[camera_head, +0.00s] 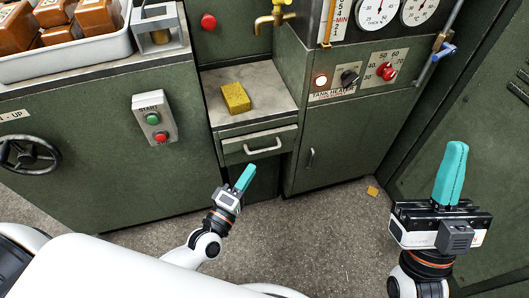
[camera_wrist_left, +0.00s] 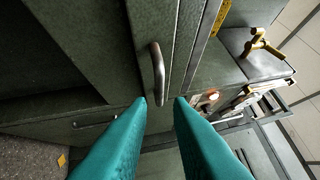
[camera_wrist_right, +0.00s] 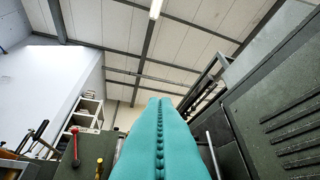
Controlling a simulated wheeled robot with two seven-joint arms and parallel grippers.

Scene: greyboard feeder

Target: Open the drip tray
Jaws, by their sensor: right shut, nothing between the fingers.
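The drip tray is a green drawer front (camera_head: 238,147) with a pale bar handle (camera_head: 264,149), under the small counter. It looks closed. My left gripper (camera_head: 248,172) is just below and in front of the handle in the head view. In the left wrist view its two teal fingers (camera_wrist_left: 160,103) are apart and empty. The handle (camera_wrist_left: 157,75) lies just beyond the gap between the fingertips, apart from them as far as I can see. My right gripper (camera_head: 457,148) is shut and empty, raised at the right; its fingers (camera_wrist_right: 159,103) are pressed together in the right wrist view.
A yellow sponge (camera_head: 236,98) lies on the counter (camera_head: 262,75) above the drawer. A tank heater cabinet (camera_head: 345,140) with its own handle stands to the right. A start-stop box (camera_head: 154,117) and a handwheel (camera_head: 29,154) are at the left.

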